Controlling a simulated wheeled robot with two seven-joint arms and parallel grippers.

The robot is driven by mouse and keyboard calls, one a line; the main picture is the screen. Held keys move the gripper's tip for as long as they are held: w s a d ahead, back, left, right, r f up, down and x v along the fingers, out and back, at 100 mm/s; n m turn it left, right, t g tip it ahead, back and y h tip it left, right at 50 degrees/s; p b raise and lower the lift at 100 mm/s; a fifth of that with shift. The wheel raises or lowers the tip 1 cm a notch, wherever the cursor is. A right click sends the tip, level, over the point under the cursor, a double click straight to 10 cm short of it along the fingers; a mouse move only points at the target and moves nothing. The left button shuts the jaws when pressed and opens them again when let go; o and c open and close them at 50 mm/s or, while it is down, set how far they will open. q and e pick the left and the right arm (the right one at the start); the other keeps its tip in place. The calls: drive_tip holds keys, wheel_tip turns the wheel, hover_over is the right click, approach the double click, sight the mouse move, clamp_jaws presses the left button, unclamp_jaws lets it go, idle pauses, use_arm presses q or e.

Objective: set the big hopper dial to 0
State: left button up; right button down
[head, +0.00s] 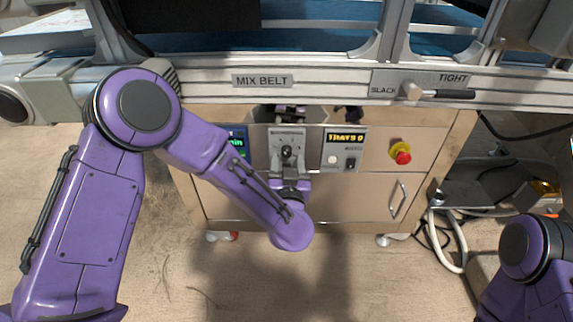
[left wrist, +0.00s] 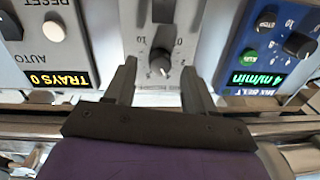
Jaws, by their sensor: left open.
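The dial (head: 287,152) is a small dark round knob on a light grey plate in the middle of the machine's front. In the left wrist view, the dial (left wrist: 160,62) shows upside down with a few printed numbers around it; I cannot read its setting surely. My left gripper (head: 289,174) is just below the dial in the head view. In the left wrist view, the open left gripper (left wrist: 159,70) has one dark finger on each side of the dial, apart from it. My right gripper is out of view.
Left of the dial is a blue mix belt panel (left wrist: 268,50); right of it is a TRAYS 0 display (head: 346,138) with a button and a switch. A red emergency knob (head: 403,157) sits further right. A metal rail (head: 330,82) with a slack/tight lever (head: 440,93) runs above.

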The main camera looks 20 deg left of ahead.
use_arm(q)
drive_tip(key=shift+x, duration=0.8)
clamp_jaws()
